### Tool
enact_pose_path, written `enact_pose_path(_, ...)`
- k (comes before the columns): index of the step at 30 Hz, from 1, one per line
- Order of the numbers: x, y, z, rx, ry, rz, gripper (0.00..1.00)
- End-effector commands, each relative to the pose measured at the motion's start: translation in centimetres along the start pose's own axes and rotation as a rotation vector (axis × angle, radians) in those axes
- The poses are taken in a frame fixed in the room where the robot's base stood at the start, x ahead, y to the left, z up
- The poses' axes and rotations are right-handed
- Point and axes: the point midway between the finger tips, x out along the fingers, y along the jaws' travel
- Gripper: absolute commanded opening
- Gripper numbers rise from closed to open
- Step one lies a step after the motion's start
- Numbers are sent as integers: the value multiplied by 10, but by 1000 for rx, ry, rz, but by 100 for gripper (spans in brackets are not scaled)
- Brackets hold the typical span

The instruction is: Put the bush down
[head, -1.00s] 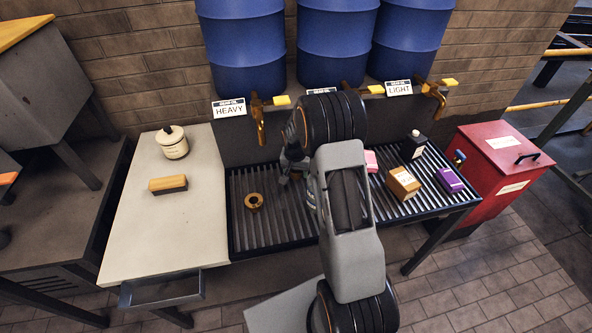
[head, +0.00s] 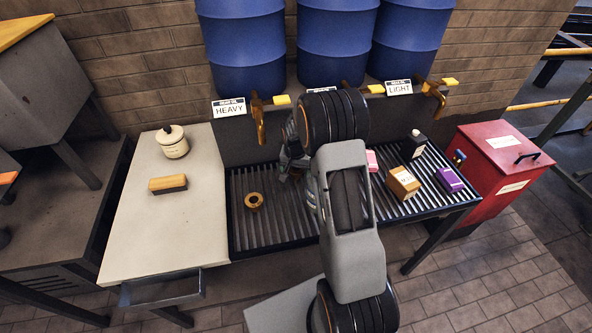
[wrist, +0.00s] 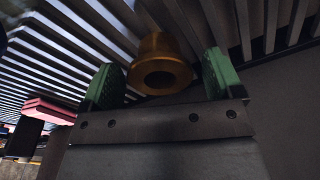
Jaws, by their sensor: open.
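A brass flanged bush (wrist: 154,48) with a round bore sits between the two green finger pads of my gripper (wrist: 162,68) in the wrist view. The jaws are open, with a narrow gap showing on each side of the bush. Its far end is towards the dark slats of the drain grille (wrist: 50,60); I cannot tell whether it touches them. In the head view my arm mostly hides the gripper and this bush, over the left-centre of the grille. Another brass ring-shaped piece (head: 254,202) lies on the grille to the left of my gripper.
Blue drums with brass taps (head: 261,120) stand behind the grille. A pale bench (head: 190,220) at left holds a jar (head: 173,143) and brush (head: 168,184).

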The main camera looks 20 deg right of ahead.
Motion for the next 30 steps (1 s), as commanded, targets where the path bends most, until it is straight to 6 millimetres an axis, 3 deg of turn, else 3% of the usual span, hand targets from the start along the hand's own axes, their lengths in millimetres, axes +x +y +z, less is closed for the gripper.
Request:
enact_pose_path(12,-79,0,0,-1,2,-1,86)
enact_pose_path(21,-113,0,4,-12,4,-3,86)
enact_pose_path(26,-152,0,36,-102,31,-28,86)
enact_pose_path(30,-191,7,89,-243,66,-60,86)
